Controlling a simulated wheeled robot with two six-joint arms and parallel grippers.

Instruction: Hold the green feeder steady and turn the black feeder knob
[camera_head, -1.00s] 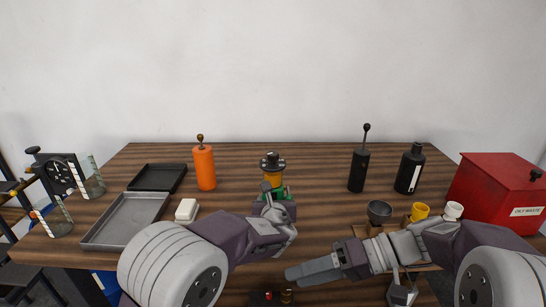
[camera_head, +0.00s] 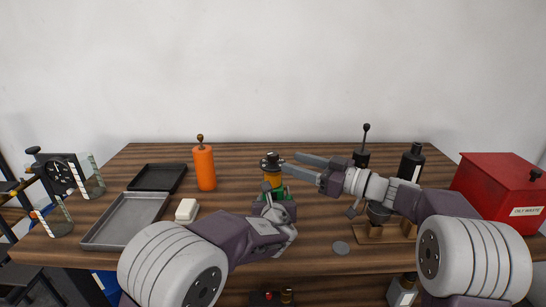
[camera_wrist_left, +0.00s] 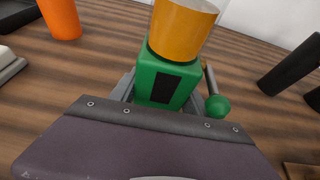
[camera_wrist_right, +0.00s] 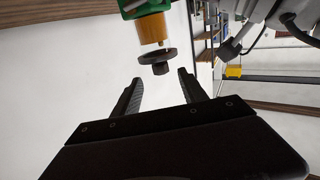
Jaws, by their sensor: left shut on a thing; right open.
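The green feeder (camera_head: 289,211) stands at the middle of the table, with an amber cylinder (camera_head: 272,178) on top. The black feeder knob (camera_head: 272,157) caps it. My left gripper (camera_head: 270,198) is shut on the green body; in the left wrist view the green feeder (camera_wrist_left: 158,88) sits between its jaws, with a green ball-ended lever at its side. My right gripper (camera_head: 289,163) is open just right of the knob, fingers pointing at it. In the right wrist view the black knob (camera_wrist_right: 160,67) shows beyond the gap between the open fingertips; contact is not visible.
An orange bottle (camera_head: 204,168) stands to the left, with a white block (camera_head: 186,210) and a grey tray (camera_head: 96,238). Black bottles (camera_head: 411,164) and a red waste box (camera_head: 497,186) stand right.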

